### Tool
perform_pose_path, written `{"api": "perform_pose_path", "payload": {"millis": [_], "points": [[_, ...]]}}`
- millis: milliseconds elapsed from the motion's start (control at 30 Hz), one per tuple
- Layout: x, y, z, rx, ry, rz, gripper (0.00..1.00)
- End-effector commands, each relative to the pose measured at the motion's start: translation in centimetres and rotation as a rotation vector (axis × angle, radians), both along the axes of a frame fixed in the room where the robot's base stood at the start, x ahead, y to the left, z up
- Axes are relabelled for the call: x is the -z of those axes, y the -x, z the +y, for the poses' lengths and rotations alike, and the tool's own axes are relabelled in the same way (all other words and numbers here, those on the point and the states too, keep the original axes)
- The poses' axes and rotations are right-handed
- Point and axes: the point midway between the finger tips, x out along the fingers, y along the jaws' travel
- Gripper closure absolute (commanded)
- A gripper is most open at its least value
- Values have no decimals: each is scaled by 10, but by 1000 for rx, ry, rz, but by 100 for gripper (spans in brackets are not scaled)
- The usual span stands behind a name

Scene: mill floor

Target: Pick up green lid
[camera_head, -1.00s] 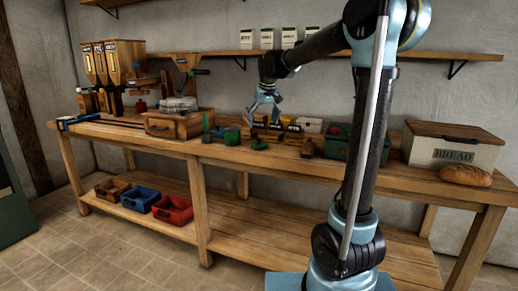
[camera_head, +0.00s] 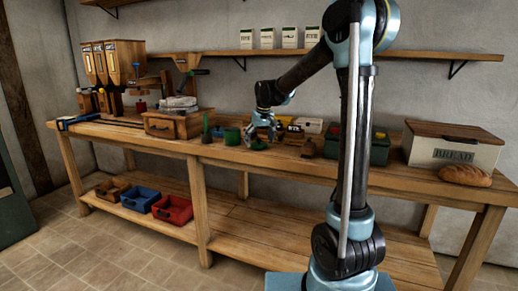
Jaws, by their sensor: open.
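A small flat green item, which looks like the green lid (camera_head: 258,146), lies on the workbench (camera_head: 330,166) near its front edge. Whether a finger touches the lid is too small to tell. The gripper partly hides the things behind it.
A wooden crate (camera_head: 160,125) and an upright green item (camera_head: 206,128) stand left of the cup. Small labelled blocks (camera_head: 294,132) and a green crate (camera_head: 379,150) stand to the right. A bread box (camera_head: 450,150) and loaf (camera_head: 466,176) fill the right end.

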Motion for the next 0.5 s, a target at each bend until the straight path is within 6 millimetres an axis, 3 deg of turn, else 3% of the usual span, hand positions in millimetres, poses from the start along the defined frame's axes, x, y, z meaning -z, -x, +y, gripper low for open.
{"api": "perform_pose_path", "payload": {"millis": [167,367,500], "points": [[0,0,0,0,0,0,12],[0,0,0,0,0,0,53],[0,0,0,0,0,0,54]]}}
